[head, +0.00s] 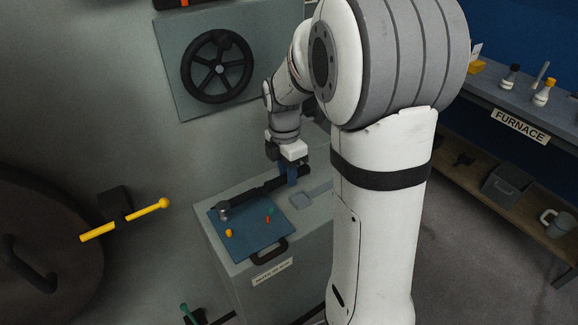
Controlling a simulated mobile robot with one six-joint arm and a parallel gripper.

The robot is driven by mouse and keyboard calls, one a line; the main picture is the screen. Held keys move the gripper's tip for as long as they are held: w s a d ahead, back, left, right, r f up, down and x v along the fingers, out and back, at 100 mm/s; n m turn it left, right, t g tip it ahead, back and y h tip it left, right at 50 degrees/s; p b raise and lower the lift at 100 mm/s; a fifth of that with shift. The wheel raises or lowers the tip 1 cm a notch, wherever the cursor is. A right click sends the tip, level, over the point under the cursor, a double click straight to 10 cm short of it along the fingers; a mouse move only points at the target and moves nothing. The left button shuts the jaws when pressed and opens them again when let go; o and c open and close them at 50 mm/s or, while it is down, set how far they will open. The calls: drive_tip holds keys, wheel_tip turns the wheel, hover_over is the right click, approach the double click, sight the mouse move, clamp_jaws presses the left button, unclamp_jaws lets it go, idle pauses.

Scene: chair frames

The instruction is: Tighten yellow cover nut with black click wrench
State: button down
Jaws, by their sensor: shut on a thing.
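My gripper (289,172) is shut on the black click wrench (263,191), gripping it toward its right end, over the cabinet top. The wrench slants down to the left, and its grey metal head (224,209) is at the far left corner of the blue mat. Whether the wrench touches the mat is unclear. A small yellow piece (229,232) sits on the mat near the wrench head; I cannot tell whether it is the cover nut. No nut is visible under the head.
The blue mat (250,228) also holds small red (267,220) and green pieces. A grey tray (301,200) lies to its right. A black handle (269,251) is at the cabinet's front edge. A handwheel (217,67) is behind; a yellow lever (128,219) sticks out at left.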

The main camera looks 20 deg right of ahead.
drive_tip(key=shift+w+a, duration=0.1)
drive_tip(key=shift+a, duration=0.15)
drive_tip(key=shift+d+f, duration=0.1)
drive_tip(key=shift+s+f+b, duration=0.15)
drive_tip(key=shift+f+b, duration=0.55)
drive_tip(key=shift+f, duration=0.4)
drive_tip(key=shift+s+f+b, duration=0.1)
drive_tip(key=shift+f+b, duration=0.6)
drive_tip(key=shift+f, duration=0.4)
drive_tip(key=shift+f, duration=0.2)
drive_tip(key=shift+f+b, duration=0.55)
drive_tip(key=shift+f, duration=0.15)
